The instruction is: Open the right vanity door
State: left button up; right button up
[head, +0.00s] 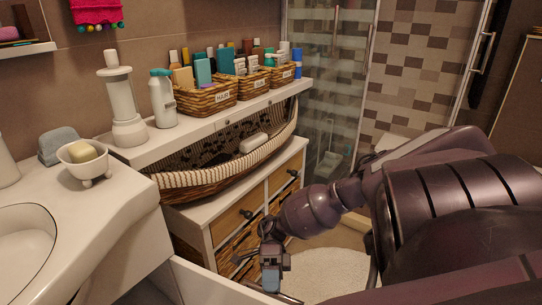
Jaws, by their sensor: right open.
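The white vanity (110,245) with the sink stands at the lower left. A white panel (215,288), which looks like its right door, juts out from the vanity's right end toward the lower right, so it appears swung open. Only its upper part shows; its handle and lower part are out of view. My right gripper (271,284) is open and points down at the panel's far end, close to its top edge. I cannot tell whether it touches the panel. My left gripper is not in view.
A white cabinet with wicker drawers (284,192) and dark knobs stands just behind my right gripper. A long wicker basket (190,182) sits on it. A pale round rug (335,275) lies on the floor. A glass shower (330,85) is at the back.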

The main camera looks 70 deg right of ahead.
jog(key=v, duration=0.9)
jog(key=shift+d+b, duration=0.2)
jog(key=shift+b, duration=0.1)
jog(key=shift+w+r, duration=0.1)
